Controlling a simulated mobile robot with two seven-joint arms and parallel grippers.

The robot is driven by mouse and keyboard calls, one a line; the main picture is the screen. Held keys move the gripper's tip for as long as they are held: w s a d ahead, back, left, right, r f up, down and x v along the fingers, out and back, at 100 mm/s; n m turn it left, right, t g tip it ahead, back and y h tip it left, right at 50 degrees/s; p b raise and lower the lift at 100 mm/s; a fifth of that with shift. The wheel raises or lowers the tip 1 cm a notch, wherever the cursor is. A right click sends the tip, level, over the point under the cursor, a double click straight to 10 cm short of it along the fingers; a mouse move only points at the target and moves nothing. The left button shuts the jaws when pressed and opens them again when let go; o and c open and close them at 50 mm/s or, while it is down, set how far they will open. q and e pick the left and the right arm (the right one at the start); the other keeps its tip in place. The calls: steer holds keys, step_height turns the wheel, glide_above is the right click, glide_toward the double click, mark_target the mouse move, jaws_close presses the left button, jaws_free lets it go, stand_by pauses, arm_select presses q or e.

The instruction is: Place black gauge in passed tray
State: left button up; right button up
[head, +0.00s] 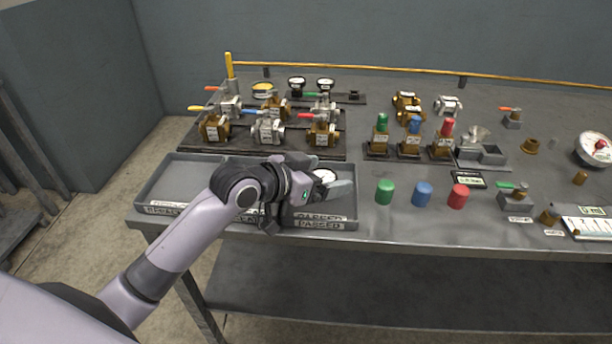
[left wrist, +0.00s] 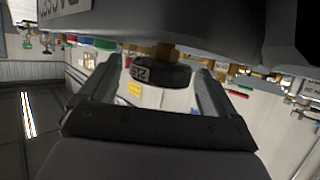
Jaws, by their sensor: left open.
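The black gauge (head: 325,175), with a white dial, is at the passed tray (head: 346,215), between the fingers of my left gripper (head: 328,180). In the left wrist view the gauge (left wrist: 160,72) shows its dark side with a small label and a brass stem. It lies between the two spread fingers. My left gripper is open around it. The gripper and wrist hide much of the tray, and I cannot tell how the gauge rests on its floor. The PASSED label (head: 318,224) is on the tray's front. My right gripper is not in view.
Another tray (head: 163,182) adjoins on the left. Green (head: 384,191), blue (head: 422,193) and red (head: 458,196) caps stand to the right.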

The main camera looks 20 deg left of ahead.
arm_select(q)
steer(key=v, duration=1.2)
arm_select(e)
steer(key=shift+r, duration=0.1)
arm_select(q)
steer(key=shift+f, duration=0.1)
